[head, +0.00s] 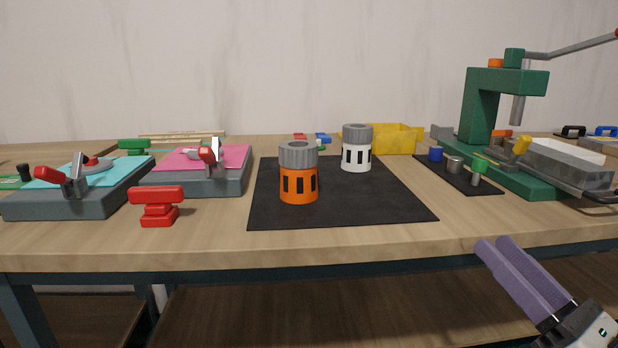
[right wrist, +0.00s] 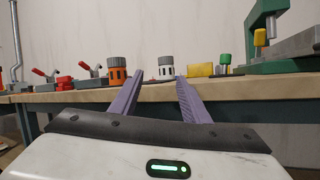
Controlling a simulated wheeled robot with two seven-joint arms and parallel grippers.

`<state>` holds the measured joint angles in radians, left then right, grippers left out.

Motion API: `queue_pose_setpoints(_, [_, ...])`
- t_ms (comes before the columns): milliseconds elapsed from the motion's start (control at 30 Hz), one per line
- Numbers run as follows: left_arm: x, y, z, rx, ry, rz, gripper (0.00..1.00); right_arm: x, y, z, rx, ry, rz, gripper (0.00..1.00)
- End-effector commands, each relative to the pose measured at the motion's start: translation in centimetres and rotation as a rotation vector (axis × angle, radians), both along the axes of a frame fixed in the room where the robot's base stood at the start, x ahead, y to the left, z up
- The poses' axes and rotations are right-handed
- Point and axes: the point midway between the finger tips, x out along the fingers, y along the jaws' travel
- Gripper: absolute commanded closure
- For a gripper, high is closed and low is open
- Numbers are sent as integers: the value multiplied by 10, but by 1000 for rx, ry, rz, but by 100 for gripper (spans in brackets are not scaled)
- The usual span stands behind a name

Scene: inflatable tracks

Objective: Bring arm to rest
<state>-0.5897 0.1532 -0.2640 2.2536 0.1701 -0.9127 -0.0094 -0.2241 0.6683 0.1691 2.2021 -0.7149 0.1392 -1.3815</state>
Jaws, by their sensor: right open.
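My right gripper (head: 497,243) is in the lower right of the head view, in front of the table's front edge and below its top. Its two purple fingers point up and to the left. In the right wrist view the fingers of my right gripper (right wrist: 159,78) stand apart with nothing between them. An orange cylinder with a grey cap (head: 298,184) and a white cylinder with a grey cap (head: 356,158) stand upright on a black mat (head: 340,210), away from the gripper. My left gripper is not in view.
The wooden table (head: 220,240) has a free strip along its front. A green press (head: 482,105) stands at the right, beside a small dark mat (head: 480,187). Two grey fixtures (head: 60,205) and a red part (head: 158,205) are at the left. A yellow bin (head: 400,138) stands behind.

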Motion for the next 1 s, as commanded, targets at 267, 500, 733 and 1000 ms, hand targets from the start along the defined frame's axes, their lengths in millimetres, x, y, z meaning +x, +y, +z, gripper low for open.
queue_pose_setpoints(267, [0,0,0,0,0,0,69,-18,9,-206,1440,772,-89,58])
queue_pose_setpoints(500, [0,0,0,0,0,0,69,-101,94,-333,2288,1187,-370,58])
queue_pose_setpoints(733, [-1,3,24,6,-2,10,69,-174,166,-351,-2725,-1364,688,58])
queue_pose_setpoints(1000, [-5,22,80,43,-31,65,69,-177,145,-296,2760,1272,-665,58])
